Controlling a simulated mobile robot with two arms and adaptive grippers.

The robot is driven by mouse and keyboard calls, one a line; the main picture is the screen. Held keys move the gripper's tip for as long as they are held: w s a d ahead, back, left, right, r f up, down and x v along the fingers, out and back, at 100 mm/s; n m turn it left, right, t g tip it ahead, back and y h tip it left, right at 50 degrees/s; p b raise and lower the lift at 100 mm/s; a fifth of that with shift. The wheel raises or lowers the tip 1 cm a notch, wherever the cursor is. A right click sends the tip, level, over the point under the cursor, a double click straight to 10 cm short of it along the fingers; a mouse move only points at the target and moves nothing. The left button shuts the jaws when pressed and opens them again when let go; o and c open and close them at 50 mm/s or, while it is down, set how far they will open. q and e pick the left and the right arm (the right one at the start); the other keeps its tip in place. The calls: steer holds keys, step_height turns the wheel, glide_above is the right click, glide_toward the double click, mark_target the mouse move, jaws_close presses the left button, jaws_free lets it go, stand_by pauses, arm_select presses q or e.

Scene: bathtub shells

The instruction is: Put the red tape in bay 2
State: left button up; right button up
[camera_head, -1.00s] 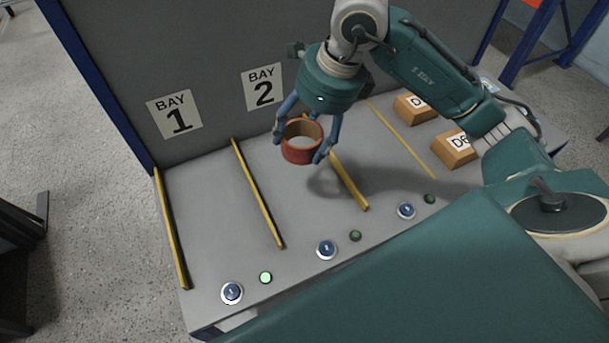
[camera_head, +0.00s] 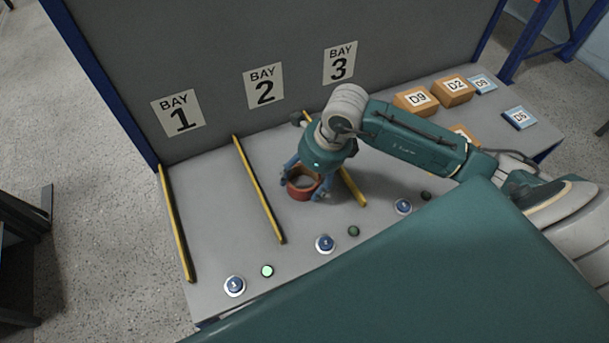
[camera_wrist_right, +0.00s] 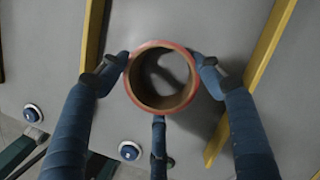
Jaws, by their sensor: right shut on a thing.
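The red tape (camera_head: 300,195) is a roll with a brown inner core, and it is low in bay 2, between two yellow dividers. My right gripper (camera_head: 303,187) is over it from above with its fingers around the outside, shut on it. In the right wrist view the roll (camera_wrist_right: 160,106) sits between the blue fingers (camera_wrist_right: 163,85), with grey bench showing through its hole. I cannot tell whether the roll touches the bench. The bay 2 sign (camera_head: 264,86) is on the back panel. My left gripper is not in view.
Yellow dividers stand left (camera_head: 258,190) and right (camera_head: 351,187) of the roll. Bay 1 (camera_head: 212,210) is empty. Blue buttons (camera_head: 325,244) line the front, and the lamp by bay 1 (camera_head: 267,271) is lit green. Labelled boxes (camera_head: 453,91) sit at the right.

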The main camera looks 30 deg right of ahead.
steer(key=shift+f, duration=0.1)
steer(key=o, duration=1.2)
steer(key=shift+r, duration=0.25)
steer(key=shift+d+r, duration=0.1)
steer(key=shift+r, duration=0.15)
steer(key=b+v, duration=0.2)
steer(key=v, duration=0.9)
steer(key=shift+r, duration=0.2)
